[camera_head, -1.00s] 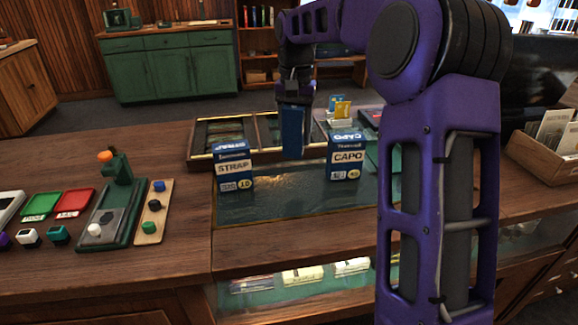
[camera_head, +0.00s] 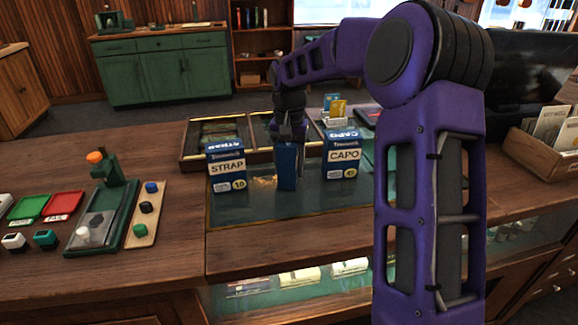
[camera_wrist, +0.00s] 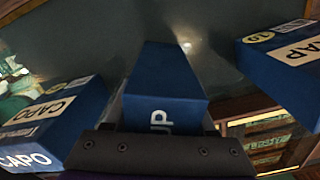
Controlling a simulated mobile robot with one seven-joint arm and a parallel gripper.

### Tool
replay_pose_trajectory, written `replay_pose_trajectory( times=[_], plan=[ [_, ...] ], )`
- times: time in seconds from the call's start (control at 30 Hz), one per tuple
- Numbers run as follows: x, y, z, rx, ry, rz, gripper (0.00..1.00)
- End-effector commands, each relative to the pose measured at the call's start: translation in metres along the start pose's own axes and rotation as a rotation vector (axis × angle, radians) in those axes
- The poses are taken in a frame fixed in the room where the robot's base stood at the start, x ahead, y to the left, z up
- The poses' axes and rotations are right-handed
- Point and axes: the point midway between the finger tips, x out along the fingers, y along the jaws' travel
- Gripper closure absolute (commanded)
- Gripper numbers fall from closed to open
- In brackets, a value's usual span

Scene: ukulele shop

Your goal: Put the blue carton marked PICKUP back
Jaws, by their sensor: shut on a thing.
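The blue carton (camera_head: 287,167) is in my gripper (camera_head: 291,137), between two other cartons. In the wrist view the carton (camera_wrist: 165,72) shows the letters "UP"; the rest of its marking is hidden by my gripper (camera_wrist: 160,140). My gripper is shut on its upper end. The carton hangs upright, low over the dark glass counter inset (camera_head: 300,205); I cannot tell whether its base touches the glass. The STRAP carton (camera_head: 226,168) stands to its left and the CAPO carton (camera_head: 342,157) to its right, with a gap on each side.
A shallow wooden-framed display tray (camera_head: 215,143) lies behind the cartons. Small yellow and white items (camera_head: 337,112) stand behind CAPO. Glass in front of the cartons is clear.

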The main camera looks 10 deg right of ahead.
Motion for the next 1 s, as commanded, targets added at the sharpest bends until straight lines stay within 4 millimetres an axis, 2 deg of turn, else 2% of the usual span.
replay_pose_trajectory(
  times=[0.23, 0.27, 0.4, 0.77, 0.87, 1.0],
  plan=[
    [0.003, 0.000, 0.000, -0.001, 0.000, 0.000, 1.00],
    [0.002, 0.000, 0.000, -0.001, -0.001, 0.000, 0.39],
    [0.002, 0.000, 0.000, -0.001, -0.001, 0.000, 0.14],
    [-0.003, 0.000, 0.000, 0.000, 0.001, 0.000, 0.14],
    [-0.015, -0.001, 0.000, -0.001, 0.001, 0.000, 0.14],
    [-0.045, -0.001, -0.001, 0.000, 0.004, 0.000, 0.14]
  ],
)
